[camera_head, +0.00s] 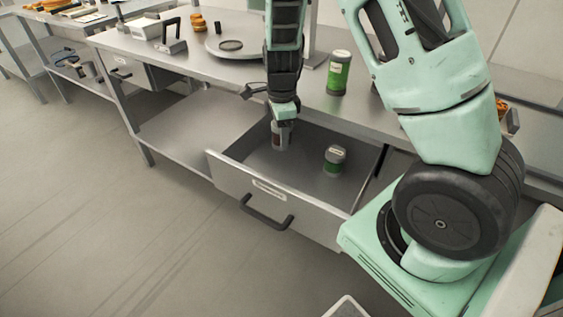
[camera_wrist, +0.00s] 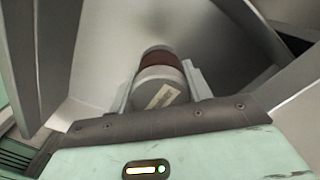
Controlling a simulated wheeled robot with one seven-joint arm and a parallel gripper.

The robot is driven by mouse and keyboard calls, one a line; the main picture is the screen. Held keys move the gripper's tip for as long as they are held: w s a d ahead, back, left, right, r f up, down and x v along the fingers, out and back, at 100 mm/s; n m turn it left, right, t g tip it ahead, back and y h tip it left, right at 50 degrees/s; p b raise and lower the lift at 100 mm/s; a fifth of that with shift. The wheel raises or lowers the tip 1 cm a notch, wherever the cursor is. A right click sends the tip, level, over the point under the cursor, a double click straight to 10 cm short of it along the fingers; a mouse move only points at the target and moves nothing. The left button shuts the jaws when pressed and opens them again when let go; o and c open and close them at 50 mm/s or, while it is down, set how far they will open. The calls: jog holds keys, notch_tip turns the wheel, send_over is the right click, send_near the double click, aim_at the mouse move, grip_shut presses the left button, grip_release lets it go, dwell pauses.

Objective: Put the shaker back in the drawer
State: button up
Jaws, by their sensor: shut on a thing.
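The shaker (camera_head: 279,141) has a grey lid and a dark red-brown body. My gripper (camera_head: 281,122) is shut on it and holds it inside the open drawer (camera_head: 228,172), toward the drawer's left back part. In the wrist view the shaker (camera_wrist: 160,88) is between the two fingers, its pale label facing the camera. I cannot tell whether its base touches the drawer floor. A green can with a grey lid (camera_head: 335,158) stands in the drawer to the right of the shaker.
The drawer's front has a dark handle (camera_head: 267,213). On the counter (camera_head: 205,66) above, a taller green can (camera_head: 339,72) stands at the right and a round grey plate (camera_head: 222,47) lies further left. The drawer floor between shaker and green can is clear.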

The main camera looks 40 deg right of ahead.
jog(key=shift+f+b, duration=0.3)
jog(key=shift+f, duration=3.6)
jog(key=o, duration=1)
jog(key=shift+f, duration=0.15)
jog(key=shift+o, duration=0.2)
